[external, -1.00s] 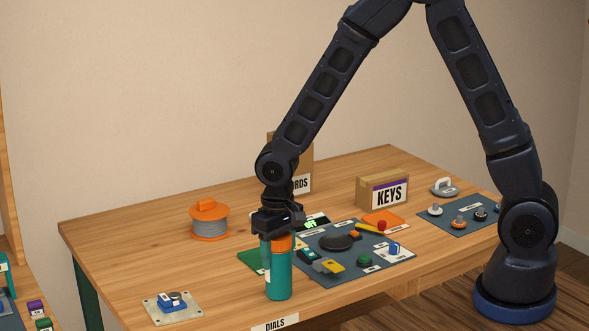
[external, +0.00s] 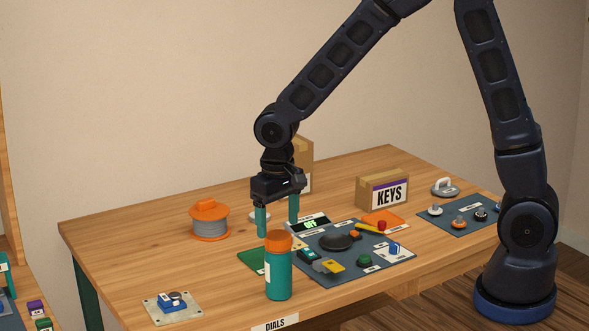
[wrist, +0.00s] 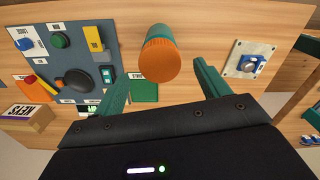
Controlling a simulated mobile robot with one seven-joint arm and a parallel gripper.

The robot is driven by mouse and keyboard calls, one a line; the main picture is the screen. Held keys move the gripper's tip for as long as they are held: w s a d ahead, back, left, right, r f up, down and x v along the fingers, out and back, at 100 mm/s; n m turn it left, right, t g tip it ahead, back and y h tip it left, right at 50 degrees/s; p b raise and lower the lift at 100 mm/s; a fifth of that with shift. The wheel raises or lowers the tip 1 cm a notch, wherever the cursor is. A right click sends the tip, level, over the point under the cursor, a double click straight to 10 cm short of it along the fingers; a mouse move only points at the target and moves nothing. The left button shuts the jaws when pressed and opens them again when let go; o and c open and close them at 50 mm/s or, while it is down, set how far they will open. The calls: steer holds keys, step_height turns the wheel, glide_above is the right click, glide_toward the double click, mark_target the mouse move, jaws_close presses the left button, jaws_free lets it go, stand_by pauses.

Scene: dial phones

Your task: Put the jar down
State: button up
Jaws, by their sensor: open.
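The jar (external: 278,270) is teal with an orange lid and a pale label. It stands upright on the wooden table near the front edge. In the wrist view its orange lid (wrist: 160,60) shows beyond my fingertips, at the top middle. My gripper (external: 277,222) is open and empty, with its two teal fingers pointing down. It hangs above and behind the jar, apart from it. In the wrist view the open fingers (wrist: 162,80) spread left and right, and the jar is not between them.
A dark control panel (external: 375,268) with knobs and buttons lies right of the jar. A green board (external: 254,260) lies behind it.

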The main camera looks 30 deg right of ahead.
steer(key=shift+d+r, duration=0.1)
steer(key=shift+r, duration=2.05)
steer(key=s+d+r+m+t, duration=0.1)
steer(key=d+r, duration=0.6)
steer(key=d, duration=0.4)
steer(key=s+d+r+t, duration=0.1)
steer(key=d+r, duration=0.6)
steer(key=d, duration=0.3)
steer(key=s+d+r+t, duration=0.1)
steer(key=s+d+r, duration=0.1)
steer(key=s+d, duration=0.4)
steer(key=s+d+r+m+t, duration=0.1)
steer(key=s+d+r, duration=0.1)
steer(key=s+d, duration=0.5)
steer(key=shift+d+r+m+t, duration=0.3)
steer(key=shift+d+r, duration=0.05)
steer(key=shift+d, duration=1.05)
steer(key=shift+s, duration=0.1)
